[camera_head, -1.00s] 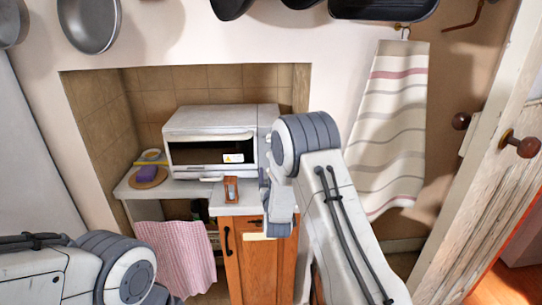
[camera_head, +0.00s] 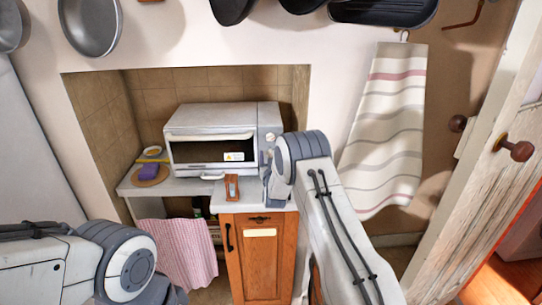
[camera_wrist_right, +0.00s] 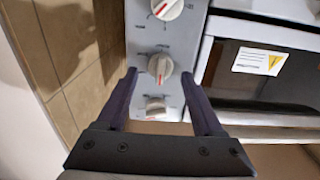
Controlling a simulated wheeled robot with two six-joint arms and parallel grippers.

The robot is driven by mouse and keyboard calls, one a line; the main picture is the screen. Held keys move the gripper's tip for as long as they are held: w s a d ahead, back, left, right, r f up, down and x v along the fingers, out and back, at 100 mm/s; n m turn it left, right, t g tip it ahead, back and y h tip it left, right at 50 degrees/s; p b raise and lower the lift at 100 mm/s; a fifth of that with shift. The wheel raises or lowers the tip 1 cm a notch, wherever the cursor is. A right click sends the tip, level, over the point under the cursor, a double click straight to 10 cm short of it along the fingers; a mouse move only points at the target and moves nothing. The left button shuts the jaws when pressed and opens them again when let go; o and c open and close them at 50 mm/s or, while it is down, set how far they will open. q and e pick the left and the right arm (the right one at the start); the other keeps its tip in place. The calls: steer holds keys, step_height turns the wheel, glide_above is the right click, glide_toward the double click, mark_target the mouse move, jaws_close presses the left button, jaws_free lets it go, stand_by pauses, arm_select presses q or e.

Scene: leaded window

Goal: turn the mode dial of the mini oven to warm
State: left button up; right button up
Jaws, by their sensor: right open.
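The white mini oven (camera_head: 210,118) stands on the counter in the tiled alcove, door closed. Its control panel (camera_wrist_right: 143,38) on the right side shows white dials with red marks in the right wrist view: an upper dial (camera_wrist_right: 166,8), a middle dial (camera_wrist_right: 160,64) and a lower knob (camera_wrist_right: 155,106). Their labels are too small to read. My right gripper (camera_wrist_right: 159,74) is open and empty, its fingertips on either side of the middle dial; I cannot tell whether they touch it. In the head view, my right wrist hides the panel's lower part. My left gripper is out of view.
A small wooden item (camera_head: 232,188) lies on the counter's front edge. A purple sponge (camera_head: 149,170) sits on a round board (camera_head: 148,181) left of the oven. A wooden cabinet (camera_head: 262,262) is below; a striped towel (camera_head: 385,130) hangs at right.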

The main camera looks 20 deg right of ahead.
jaws_close()
steer(key=shift+s+d+f+m+b, duration=0.1)
steer(key=shift+m+b, duration=1.9)
steer(key=shift+b, duration=1.05)
steer(key=shift+w+d+f+m+b, duration=0.15)
steer(key=shift+m+b, duration=1.85)
steer(key=shift+b, duration=1.05)
steer(key=shift+s+d+f+m+b, duration=0.15)
steer(key=shift+m+b, duration=1.85)
steer(key=shift+b, duration=1.05)
steer(key=shift+r, duration=0.15)
jaws_free()
